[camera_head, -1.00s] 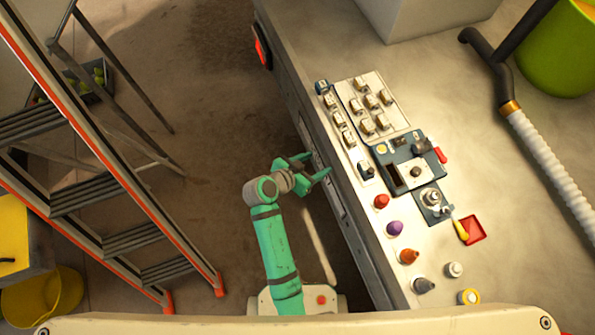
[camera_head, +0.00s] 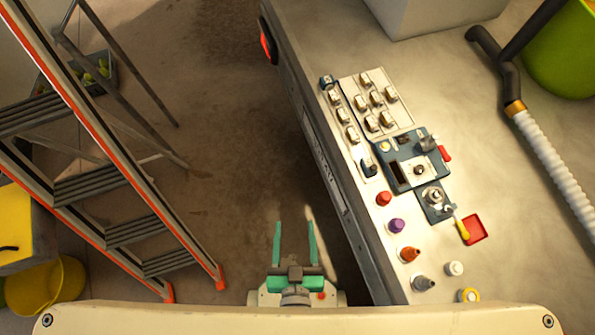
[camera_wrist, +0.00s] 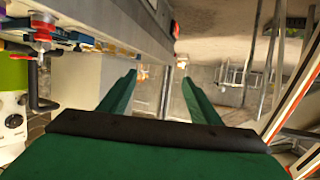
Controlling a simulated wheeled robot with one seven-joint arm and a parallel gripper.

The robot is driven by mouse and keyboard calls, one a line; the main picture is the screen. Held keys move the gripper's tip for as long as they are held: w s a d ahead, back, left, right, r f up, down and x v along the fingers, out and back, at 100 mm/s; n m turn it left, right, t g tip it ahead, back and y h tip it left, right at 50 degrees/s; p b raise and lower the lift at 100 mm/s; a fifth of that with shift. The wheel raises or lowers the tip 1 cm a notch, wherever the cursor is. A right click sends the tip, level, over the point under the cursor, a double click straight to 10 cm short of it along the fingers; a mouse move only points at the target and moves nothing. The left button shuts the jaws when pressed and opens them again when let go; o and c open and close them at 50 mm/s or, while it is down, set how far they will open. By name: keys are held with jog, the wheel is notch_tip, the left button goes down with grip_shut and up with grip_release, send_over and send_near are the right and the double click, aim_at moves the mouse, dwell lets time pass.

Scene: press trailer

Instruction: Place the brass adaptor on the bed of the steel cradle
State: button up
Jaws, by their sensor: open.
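My gripper (camera_head: 294,226) is open and empty, low in the head view over the floor, left of the bench. Its two green fingers also show in the wrist view (camera_wrist: 159,78), with nothing between them. The steel cradle is not clearly identifiable either; a silver fitting (camera_head: 434,196) sits on a small blue plate, beside a larger dark blue fixture (camera_head: 414,168). My gripper is well apart from all of these.
Coloured nozzle-like pieces, including a red one (camera_head: 383,198) and a purple one (camera_head: 397,226), line the bench's left edge. A red tray (camera_head: 476,228) lies right of them. A ladder (camera_head: 110,180) stands at left. Floor between ladder and bench (camera_head: 220,150) is clear.

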jog(key=shift+t, duration=0.6)
jog(key=r, duration=0.1)
jog(key=s+r, duration=0.1)
jog(key=r, duration=0.1)
jog(key=s+r, duration=0.1)
jog(key=r, duration=0.1)
jog(key=shift+s+d, duration=0.2)
jog(key=shift+d, duration=0.2)
